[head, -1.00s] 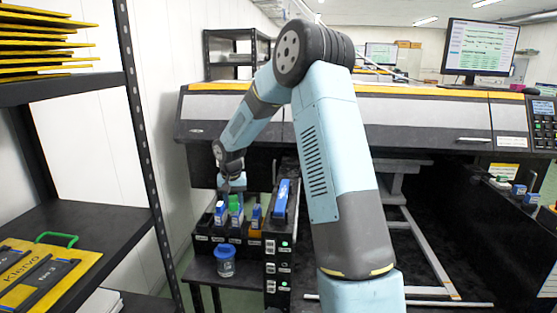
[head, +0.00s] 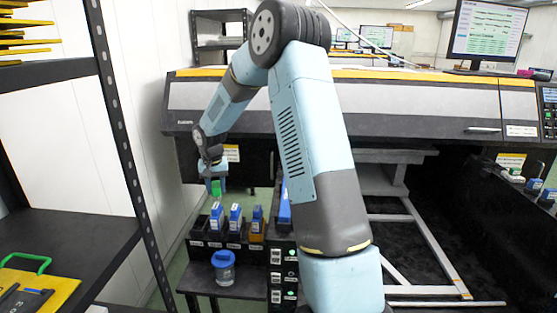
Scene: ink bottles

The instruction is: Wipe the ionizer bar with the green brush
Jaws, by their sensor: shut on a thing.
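My gripper (head: 214,178) is shut on a small green object, which I take to be the green brush (head: 216,188). It holds the brush just above the left end of a black rack, in front of the printer. The brush is small in the picture, and its bristles cannot be made out. I cannot pick out the ionizer bar in the head view; it may be hidden by the arm or in the dark area under the printer.
Blue-capped bottles (head: 235,217) stand in the black rack (head: 230,244) below the gripper. A blue-lidded clear jar (head: 224,267) stands on the low shelf in front. A wide printer (head: 420,108) is behind.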

